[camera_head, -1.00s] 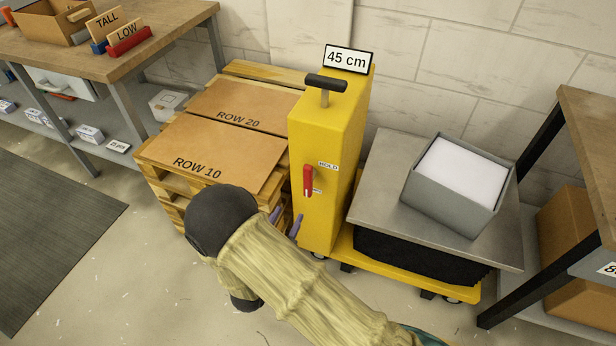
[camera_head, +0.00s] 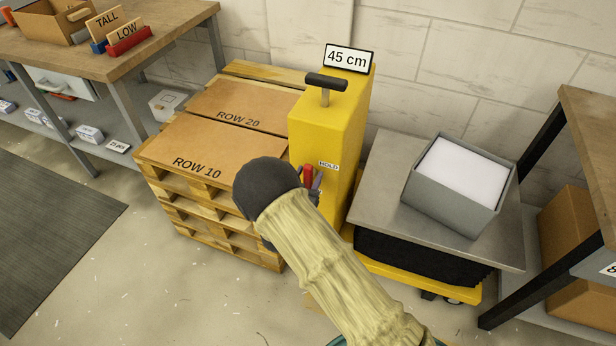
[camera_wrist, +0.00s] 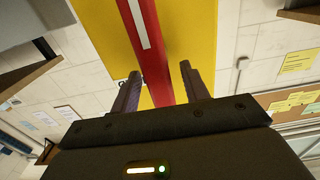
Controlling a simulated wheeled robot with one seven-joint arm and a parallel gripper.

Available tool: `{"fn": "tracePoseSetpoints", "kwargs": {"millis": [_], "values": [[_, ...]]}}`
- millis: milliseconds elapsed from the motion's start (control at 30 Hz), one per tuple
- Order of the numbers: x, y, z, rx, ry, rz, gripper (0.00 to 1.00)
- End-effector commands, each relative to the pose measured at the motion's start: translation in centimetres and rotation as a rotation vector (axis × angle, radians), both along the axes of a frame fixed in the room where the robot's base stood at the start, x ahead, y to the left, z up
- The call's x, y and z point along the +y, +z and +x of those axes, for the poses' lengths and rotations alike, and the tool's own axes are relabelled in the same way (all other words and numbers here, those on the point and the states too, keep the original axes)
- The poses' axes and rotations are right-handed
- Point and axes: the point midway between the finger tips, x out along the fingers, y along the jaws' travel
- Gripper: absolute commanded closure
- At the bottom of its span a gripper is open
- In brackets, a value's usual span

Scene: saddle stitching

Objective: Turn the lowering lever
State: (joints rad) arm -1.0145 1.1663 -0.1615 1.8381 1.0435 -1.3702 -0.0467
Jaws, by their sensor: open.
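The red lowering lever (camera_head: 307,172) is on the front face of the yellow lift column (camera_head: 330,127), just beside the HOLD label (camera_head: 328,166). Its lower part is hidden behind my arm and gripper in the head view. My gripper (camera_head: 314,184) is at the lever with its jaws open. In the wrist view the red lever (camera_wrist: 147,50) runs lengthwise between the two fingers of my gripper (camera_wrist: 158,78). Gaps show on both sides, and the fingers do not visibly pinch it.
A "45 cm" sign (camera_head: 348,58) and a black T-handle (camera_head: 326,82) top the column. To the right, the lift platform (camera_head: 375,185) carries a grey box of white sheets (camera_head: 455,185). A wooden pallet (camera_head: 205,205) with two ROW boards stands close on the left.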

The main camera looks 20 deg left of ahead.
Motion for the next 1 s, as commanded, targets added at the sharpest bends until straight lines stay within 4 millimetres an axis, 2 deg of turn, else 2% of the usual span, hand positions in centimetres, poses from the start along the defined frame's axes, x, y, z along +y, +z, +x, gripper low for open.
{"fn": "tracePoseSetpoints", "kwargs": {"millis": [233, 267, 467, 500, 767, 1000], "values": [[-0.02, 0.02, 0.10, 0.000, 0.000, 0.000, 0.55], [-0.02, 0.02, 0.10, 0.000, 0.000, 0.000, 0.58], [-0.03, 0.02, 0.08, -0.001, 0.000, 0.000, 0.98], [-0.03, 0.02, 0.08, -0.001, -0.001, 0.000, 0.99], [0.02, 0.05, 0.07, 0.000, 0.000, -0.016, 0.99], [0.21, 0.12, 0.09, 0.006, 0.000, -0.097, 0.99]]}}
